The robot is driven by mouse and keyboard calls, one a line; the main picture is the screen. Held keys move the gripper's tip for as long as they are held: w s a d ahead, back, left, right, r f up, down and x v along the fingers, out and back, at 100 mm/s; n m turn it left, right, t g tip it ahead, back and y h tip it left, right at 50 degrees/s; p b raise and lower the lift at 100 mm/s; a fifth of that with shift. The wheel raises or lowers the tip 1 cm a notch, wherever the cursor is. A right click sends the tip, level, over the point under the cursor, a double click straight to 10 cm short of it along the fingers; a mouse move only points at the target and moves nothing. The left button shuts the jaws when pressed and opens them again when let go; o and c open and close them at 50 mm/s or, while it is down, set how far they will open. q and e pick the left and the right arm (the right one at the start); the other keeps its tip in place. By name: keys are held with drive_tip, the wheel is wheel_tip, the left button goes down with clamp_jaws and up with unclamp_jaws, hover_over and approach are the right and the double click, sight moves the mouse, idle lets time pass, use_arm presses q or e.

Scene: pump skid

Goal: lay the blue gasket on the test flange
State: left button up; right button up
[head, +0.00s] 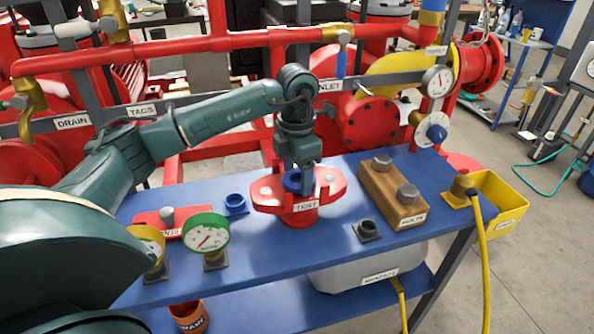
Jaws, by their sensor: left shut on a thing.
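The test flange (269,192) is a red piece with a TEST label, standing on the blue bench. The blue gasket (291,183) shows as a blue ring in the flange's middle, between its two pale studs. My left gripper (297,188) points straight down over the flange and is shut on the gasket. Its fingertips hide part of the ring, so I cannot tell whether the gasket touches the flange face. My right gripper is not in view.
On the blue bench (340,256) are a blue ring part (236,204), a green-rimmed gauge (206,236), a dark square fitting (367,230) and a wooden BOLTS block (378,193). A yellow bin (508,205) hangs at the right end. Red pipes (180,48) run behind.

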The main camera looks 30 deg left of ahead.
use_arm(q)
drive_tip(key=o, duration=1.1)
drive_tip(key=shift+c, duration=0.2)
drive_tip(key=shift+w+r, duration=0.1)
drive_tip(key=shift+r, duration=0.35)
wheel_tip(320, 180, up, 12)
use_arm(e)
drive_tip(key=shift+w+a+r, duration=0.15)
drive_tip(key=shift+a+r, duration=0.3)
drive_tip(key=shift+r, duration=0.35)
